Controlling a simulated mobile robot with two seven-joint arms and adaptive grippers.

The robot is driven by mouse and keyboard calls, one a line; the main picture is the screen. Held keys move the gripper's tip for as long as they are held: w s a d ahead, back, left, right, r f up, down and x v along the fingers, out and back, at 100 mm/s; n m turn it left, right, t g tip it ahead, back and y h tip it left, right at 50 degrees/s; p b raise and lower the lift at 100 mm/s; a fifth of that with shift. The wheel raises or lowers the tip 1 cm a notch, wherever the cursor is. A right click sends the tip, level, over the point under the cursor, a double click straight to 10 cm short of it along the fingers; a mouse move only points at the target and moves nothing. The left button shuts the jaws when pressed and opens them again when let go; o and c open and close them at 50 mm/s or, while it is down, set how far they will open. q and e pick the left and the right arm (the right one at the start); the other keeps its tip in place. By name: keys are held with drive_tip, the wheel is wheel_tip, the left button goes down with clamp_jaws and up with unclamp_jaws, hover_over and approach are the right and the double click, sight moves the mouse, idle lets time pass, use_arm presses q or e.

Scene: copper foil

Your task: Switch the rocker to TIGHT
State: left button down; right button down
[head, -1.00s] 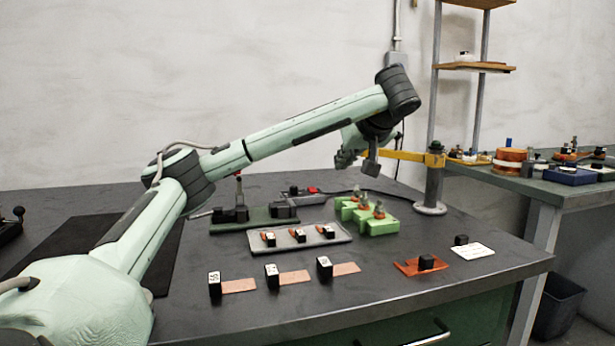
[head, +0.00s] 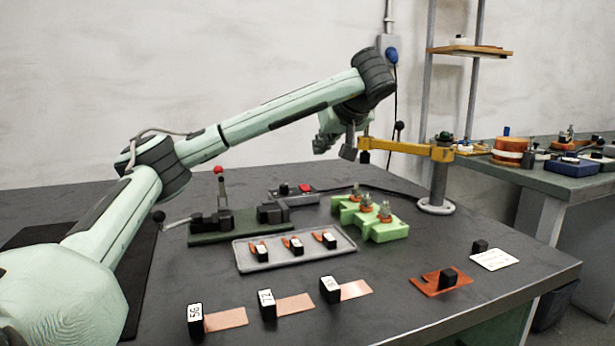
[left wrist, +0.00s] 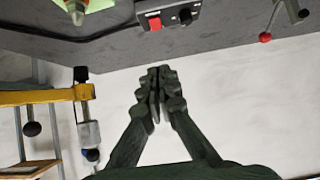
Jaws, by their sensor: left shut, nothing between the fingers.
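A small grey control box (head: 292,194) sits at the back of the dark bench, behind the grey tray. It carries a red rocker (head: 305,188) and a black knob. In the left wrist view, the red rocker (left wrist: 154,23) is at the top, with the black knob beside it. The rocker's label and tilt are too small to read. My left gripper (head: 335,148) is above and behind the box in the head view, apart from it. In the wrist view its fingers (left wrist: 157,78) are together and empty, below the box in the picture. My right gripper is out of view.
A yellow swing arm (head: 405,148) on a metal post stands right of my gripper. A green fixture (head: 370,219), a grey tray (head: 262,263) and a dark green lever device (head: 235,226) surround the box. A black cable runs right from it. Copper strips lie in front.

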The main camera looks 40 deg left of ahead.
use_arm(q)
hover_over(307, 190)
drive_tip(key=f, duration=0.6)
drive_tip(key=shift+s+d, duration=0.15)
drive_tip(key=shift+d, duration=0.1)
drive_tip(key=shift+a+f, duration=0.2)
drive_tip(key=shift+f, duration=1)
drive_tip(key=shift+w+a+f, duration=0.1)
drive_tip(key=shift+w+f, duration=0.1)
drive_tip(key=shift+f, duration=0.55)
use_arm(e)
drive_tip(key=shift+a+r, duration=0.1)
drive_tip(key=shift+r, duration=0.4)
